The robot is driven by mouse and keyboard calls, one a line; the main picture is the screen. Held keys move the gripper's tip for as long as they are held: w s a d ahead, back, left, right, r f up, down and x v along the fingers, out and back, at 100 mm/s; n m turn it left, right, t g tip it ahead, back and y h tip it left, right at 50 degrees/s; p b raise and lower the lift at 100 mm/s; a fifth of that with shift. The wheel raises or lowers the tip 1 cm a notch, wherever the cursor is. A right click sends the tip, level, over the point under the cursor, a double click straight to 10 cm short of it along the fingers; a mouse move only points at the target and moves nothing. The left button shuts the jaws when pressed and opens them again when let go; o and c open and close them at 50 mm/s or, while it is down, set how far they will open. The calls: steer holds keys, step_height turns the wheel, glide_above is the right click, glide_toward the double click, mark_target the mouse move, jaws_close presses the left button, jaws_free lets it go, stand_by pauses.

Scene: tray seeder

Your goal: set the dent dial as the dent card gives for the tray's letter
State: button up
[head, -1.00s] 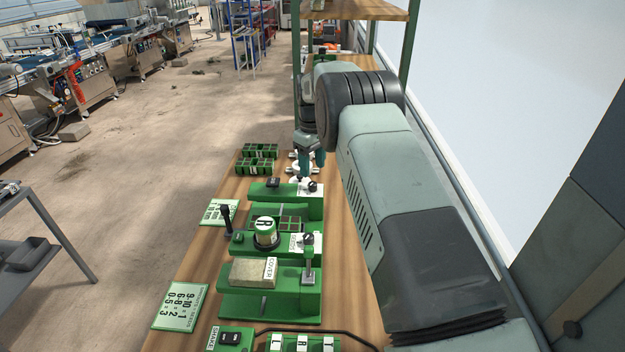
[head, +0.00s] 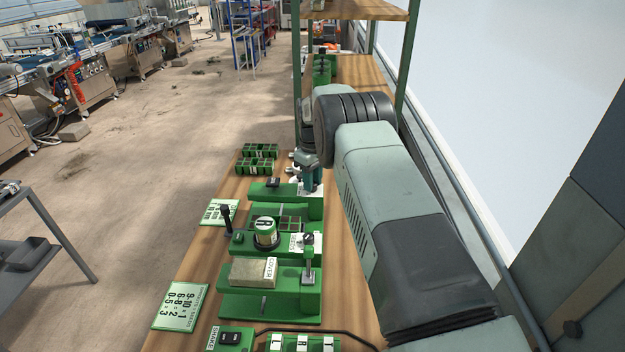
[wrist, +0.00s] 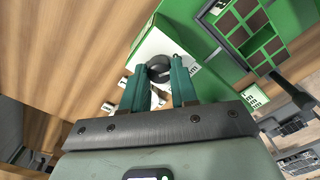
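The dial is a dark round knob (wrist: 160,69) on a white plate (wrist: 168,43) at the end of the far green station. In the wrist view my gripper (wrist: 160,75) is open, with one green finger on each side of the knob; I cannot tell whether they touch it. In the head view my gripper (head: 309,184) hides the dial. A pale green card (head: 220,212) lies left of the stations, its print too small to read. The far station (head: 264,193) carries a small black block. I cannot make out a letter on a tray.
Nearer stand a COVER block (head: 253,272) and a number card (head: 181,306). Green trays (head: 256,167) lie at the far left of the bench.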

jaws_close()
steer(key=shift+m, duration=0.3)
steer(key=m, duration=0.4)
steer(key=shift+m, duration=0.3)
steer(key=m, duration=0.6)
steer(key=shift+m, duration=0.4)
steer(key=o, duration=0.9)
jaws_free()
steer(key=shift+c, duration=0.2)
